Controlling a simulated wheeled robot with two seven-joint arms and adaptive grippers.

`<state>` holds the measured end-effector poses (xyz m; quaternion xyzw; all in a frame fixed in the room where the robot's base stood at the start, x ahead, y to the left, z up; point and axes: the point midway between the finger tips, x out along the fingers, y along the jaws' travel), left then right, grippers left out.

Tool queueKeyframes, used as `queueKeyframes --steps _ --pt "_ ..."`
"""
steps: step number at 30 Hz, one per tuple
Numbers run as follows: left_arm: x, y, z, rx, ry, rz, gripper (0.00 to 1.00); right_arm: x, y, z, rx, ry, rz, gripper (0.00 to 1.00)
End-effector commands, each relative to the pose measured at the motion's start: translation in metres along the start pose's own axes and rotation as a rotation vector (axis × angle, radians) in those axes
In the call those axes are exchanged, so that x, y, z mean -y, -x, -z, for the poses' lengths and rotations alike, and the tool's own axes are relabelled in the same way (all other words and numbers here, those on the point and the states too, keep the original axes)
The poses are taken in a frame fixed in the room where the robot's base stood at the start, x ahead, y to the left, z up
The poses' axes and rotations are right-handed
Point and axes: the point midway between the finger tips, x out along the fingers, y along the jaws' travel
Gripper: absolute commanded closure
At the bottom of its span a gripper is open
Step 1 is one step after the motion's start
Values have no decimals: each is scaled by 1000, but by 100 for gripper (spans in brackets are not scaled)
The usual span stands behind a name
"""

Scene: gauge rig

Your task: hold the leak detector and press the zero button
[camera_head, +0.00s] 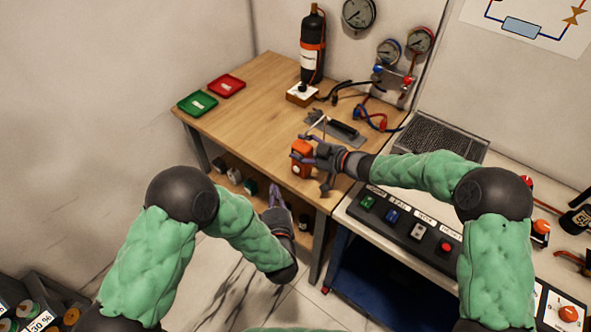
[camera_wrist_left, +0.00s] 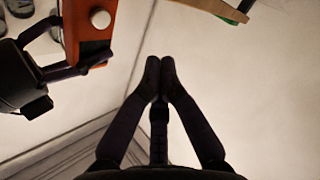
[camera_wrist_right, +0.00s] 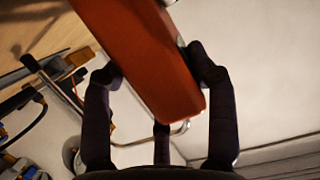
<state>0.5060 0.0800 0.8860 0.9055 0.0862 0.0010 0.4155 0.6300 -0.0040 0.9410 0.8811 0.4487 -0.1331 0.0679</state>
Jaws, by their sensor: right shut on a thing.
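The leak detector (camera_head: 302,159) is an orange handheld box near the front edge of the wooden bench. My right gripper (camera_head: 314,158) is shut on it; the right wrist view shows the orange body (camera_wrist_right: 150,55) between the fingers (camera_wrist_right: 155,68). No label is readable there. My left gripper (camera_head: 273,190) is lower, off the bench front; its fingertips (camera_wrist_left: 160,65) are together, empty and apart from the detector.
A green tray (camera_head: 198,103) and a red tray (camera_head: 226,86) lie at the bench's back left. A black cylinder (camera_head: 313,47) stands at the back. A button panel (camera_head: 410,230) is on the right counter. Open floor lies below the left gripper.

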Motion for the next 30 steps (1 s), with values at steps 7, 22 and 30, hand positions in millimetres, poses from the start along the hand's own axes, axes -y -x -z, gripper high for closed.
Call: queueKeyframes --steps 7,22,30 --pt "-16 -22 -17 1 1 -1 100 0 0 0 1 0 0 90" --pt "-35 -48 -35 0 0 0 100 0 0 -1 1 0 0 90" --pt "-35 -48 -35 0 1 0 100 0 0 -1 1 0 0 90"
